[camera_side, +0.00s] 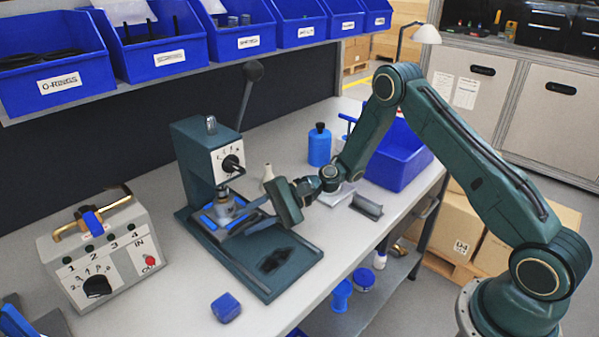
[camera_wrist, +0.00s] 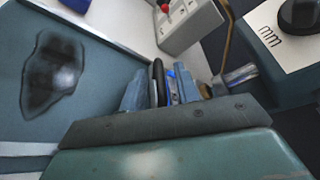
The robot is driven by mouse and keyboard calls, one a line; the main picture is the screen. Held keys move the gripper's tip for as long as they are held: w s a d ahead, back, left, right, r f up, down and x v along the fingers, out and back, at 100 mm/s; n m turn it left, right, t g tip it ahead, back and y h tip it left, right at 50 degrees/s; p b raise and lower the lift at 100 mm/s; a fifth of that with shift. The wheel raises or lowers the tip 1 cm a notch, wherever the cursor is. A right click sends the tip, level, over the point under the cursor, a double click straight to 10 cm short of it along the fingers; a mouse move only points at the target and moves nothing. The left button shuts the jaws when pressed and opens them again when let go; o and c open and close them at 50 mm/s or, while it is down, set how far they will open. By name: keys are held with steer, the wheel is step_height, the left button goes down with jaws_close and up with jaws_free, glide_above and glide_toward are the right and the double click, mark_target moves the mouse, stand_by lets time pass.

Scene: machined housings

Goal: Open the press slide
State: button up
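The green press (camera_side: 200,150) stands on a flat base plate (camera_side: 290,277), its black-knobbed lever (camera_side: 247,97) raised. The press slide (camera_side: 240,226), with blue pads, sits under the ram at the back of the plate. A round metal part (camera_side: 225,205) stands on it. My gripper (camera_side: 262,203) is low at the right front of the slide. In the wrist view my gripper's two fingers (camera_wrist: 160,92) stand apart, with a black upright bar (camera_wrist: 158,78) in line with the gap, nearer the left finger. I see no clear grip on it. The slide's handle is mostly hidden in the side view.
A control box (camera_side: 105,250) stands left of the press. A blue block (camera_side: 226,307) lies in front of the plate. A blue bottle (camera_side: 319,146), a cream bottle (camera_side: 268,176), a grey block (camera_side: 367,206) and a blue bin (camera_side: 405,160) stand behind and right. The plate's front is clear except for a dark patch (camera_side: 275,260).

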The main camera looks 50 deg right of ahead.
steer(key=shift+c, duration=0.4)
jaws_close()
steer(key=shift+s, duration=0.1)
steer(key=s, duration=1.5)
steer(key=shift+s, duration=0.2)
steer(key=shift+o, duration=0.4)
jaws_free()
steer(key=shift+d, duration=0.15)
